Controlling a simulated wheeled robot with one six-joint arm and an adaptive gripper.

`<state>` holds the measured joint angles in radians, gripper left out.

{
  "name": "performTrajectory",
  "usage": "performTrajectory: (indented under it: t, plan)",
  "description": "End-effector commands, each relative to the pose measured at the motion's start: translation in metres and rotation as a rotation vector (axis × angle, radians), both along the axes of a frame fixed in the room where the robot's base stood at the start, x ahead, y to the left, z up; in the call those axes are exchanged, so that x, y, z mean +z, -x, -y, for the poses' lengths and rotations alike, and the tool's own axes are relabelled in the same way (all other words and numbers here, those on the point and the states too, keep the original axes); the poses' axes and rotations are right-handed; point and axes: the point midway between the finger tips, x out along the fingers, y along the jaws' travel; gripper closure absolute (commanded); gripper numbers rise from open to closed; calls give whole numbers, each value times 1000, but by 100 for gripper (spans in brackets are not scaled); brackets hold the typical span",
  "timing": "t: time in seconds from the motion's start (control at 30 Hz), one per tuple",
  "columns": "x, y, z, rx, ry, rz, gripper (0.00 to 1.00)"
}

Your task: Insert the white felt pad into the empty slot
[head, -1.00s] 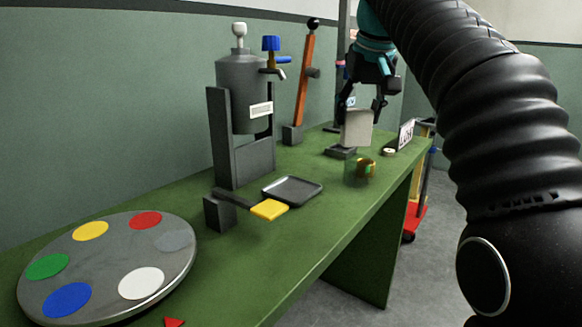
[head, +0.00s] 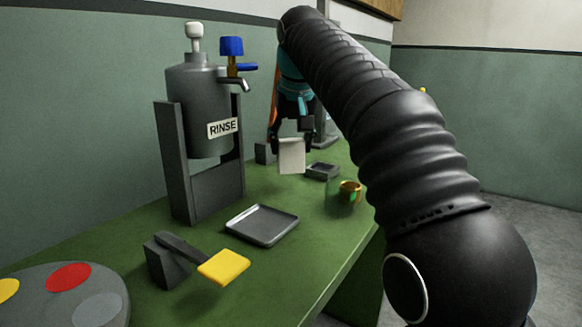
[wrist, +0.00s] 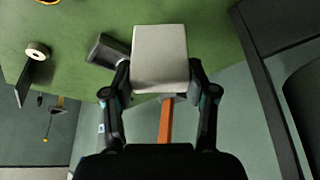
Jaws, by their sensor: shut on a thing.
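The white felt pad (head: 291,157) hangs upright from my gripper (head: 293,134), above the green bench in the head view. In the wrist view the pad (wrist: 160,58) sits between the two fingers of my gripper (wrist: 160,92), which is shut on it. A small dark grey block (head: 322,171) with a recessed top stands on the bench just right of the pad, apart from it; it also shows in the wrist view (wrist: 106,50). I cannot tell whether that recess is the empty slot.
A grey RINSE tank (head: 202,110) with a blue tap (head: 232,47) stands at left. A shallow tray (head: 262,225), a yellow paddle (head: 223,267) and a glass cup (head: 345,194) are on the bench (head: 312,245). A colour-spotted disc (head: 50,307) is front left.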

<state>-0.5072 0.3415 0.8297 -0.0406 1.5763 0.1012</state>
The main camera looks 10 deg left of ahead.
Motion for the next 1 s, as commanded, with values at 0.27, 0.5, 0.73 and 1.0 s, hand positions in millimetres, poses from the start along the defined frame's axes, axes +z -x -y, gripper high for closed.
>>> performTrajectory:
  t: [0.27,0.5,0.73,1.0]
  plan:
    - [-18,-3,-13,-2,1,-1,100]
    - [-48,-3,-12,-4,0,0,100]
    - [-48,-4,-12,-4,0,2,100]
    - [-51,-4,-11,-4,0,1,20]
